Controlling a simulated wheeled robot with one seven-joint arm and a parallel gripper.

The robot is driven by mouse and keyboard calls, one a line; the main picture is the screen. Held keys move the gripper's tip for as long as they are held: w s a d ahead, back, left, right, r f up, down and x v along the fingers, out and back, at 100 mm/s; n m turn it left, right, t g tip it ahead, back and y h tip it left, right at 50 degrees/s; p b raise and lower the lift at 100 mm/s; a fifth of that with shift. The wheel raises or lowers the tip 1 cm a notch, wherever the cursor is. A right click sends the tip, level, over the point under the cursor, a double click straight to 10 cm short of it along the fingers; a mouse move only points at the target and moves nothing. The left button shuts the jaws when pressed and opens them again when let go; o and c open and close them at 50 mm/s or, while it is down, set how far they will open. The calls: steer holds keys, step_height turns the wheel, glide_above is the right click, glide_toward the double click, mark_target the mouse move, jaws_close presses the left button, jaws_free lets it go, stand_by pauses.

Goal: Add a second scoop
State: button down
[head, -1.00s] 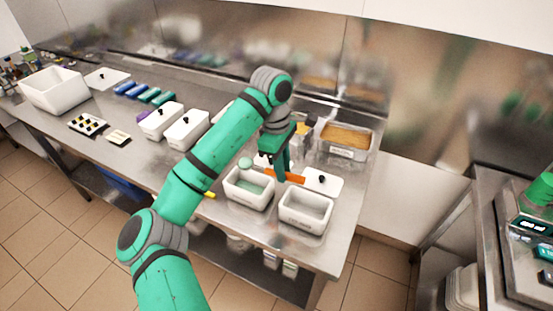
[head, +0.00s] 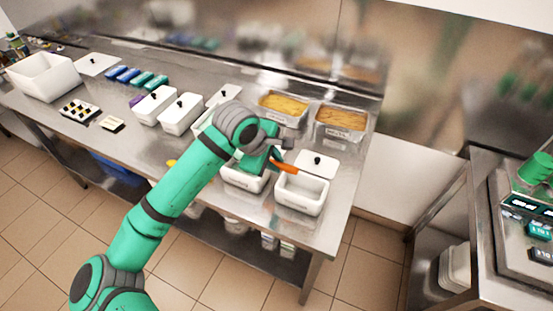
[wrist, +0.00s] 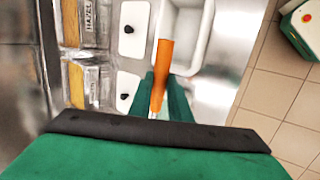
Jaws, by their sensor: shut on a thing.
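My gripper (head: 268,163) is shut on an orange-handled tool (head: 285,167). Its working end is hidden by the gripper and arm. My gripper is over the left white tub (head: 243,182), whose contents my arm covers. The orange handle points right, toward the right white tub (head: 303,195), which looks empty. In the wrist view, the handle (wrist: 162,72) rises between my green fingers (wrist: 166,98), with part of a white tub (wrist: 183,52) behind it.
Two metal pans stand at the back, one yellow (head: 283,107), one brownish orange (head: 341,122). A white lid (head: 318,163) lies behind the right tub. Lidded white tubs (head: 181,115) stand left. A scale (head: 530,215) sits on the right-hand table.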

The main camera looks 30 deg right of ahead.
steer(key=shift+s+a+f+m+t+h, duration=0.15)
steer(key=shift+s+a+f+t+h, duration=0.25)
steer(key=shift+t+h, duration=0.85)
steer(key=shift+s+a+f+m+t+h, duration=0.15)
steer(key=shift+f+t+h, duration=0.55)
steer(key=shift+h, duration=0.85)
steer(key=shift+s+a+f+m+t+h, duration=0.15)
steer(key=shift+a+f+t+h, duration=0.2)
steer(key=shift+t+h, duration=0.95)
steer(key=shift+w, duration=0.1)
